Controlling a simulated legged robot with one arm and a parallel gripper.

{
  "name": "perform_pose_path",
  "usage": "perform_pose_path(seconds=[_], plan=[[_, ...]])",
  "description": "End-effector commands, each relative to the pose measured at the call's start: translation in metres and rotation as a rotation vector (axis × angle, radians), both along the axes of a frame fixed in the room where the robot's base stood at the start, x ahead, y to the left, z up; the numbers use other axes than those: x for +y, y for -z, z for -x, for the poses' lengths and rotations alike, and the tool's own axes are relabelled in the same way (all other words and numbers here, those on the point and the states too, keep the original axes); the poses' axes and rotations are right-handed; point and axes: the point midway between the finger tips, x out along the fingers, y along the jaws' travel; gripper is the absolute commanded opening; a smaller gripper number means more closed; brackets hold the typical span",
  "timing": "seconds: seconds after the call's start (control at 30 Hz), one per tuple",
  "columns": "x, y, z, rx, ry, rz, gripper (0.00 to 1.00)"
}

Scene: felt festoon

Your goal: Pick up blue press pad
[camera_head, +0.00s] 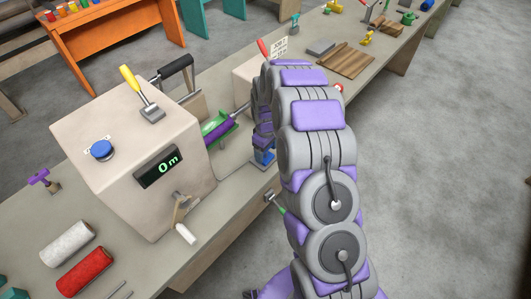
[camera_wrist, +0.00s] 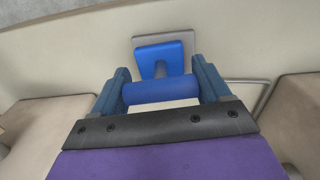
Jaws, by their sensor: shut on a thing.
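The blue press pad (camera_wrist: 158,58) has a square blue plate on a short stem and a thick blue cylindrical handle (camera_wrist: 160,90). In the wrist view the two dark blue fingers of my gripper (camera_wrist: 160,92) are at the two ends of the handle, shut on it. The plate is beyond the handle, over a grey square (camera_wrist: 188,38); I cannot tell whether they touch. In the head view my arm hides most of the gripper, and a small bright blue part of the pad (camera_head: 263,158) shows beside the arm, low over the bench.
A beige box (camera_head: 130,160) with a "0 m" display, a blue knob and a yellow-handled lever stands left of my arm on the long bench (camera_head: 235,182). A green and purple spool (camera_head: 218,128) is between them. White (camera_head: 67,243) and red (camera_head: 85,271) rolls lie front left.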

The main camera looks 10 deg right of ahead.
Motion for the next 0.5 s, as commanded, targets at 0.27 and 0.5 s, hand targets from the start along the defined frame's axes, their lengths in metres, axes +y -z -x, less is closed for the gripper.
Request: perform_pose_path(seconds=[0.27,0.5], plan=[[0.0,-0.017,-0.001,-0.003,0.0,0.0,0.42],[0.0,-0.037,0.006,0.0,-0.001,0.0,0.42]])
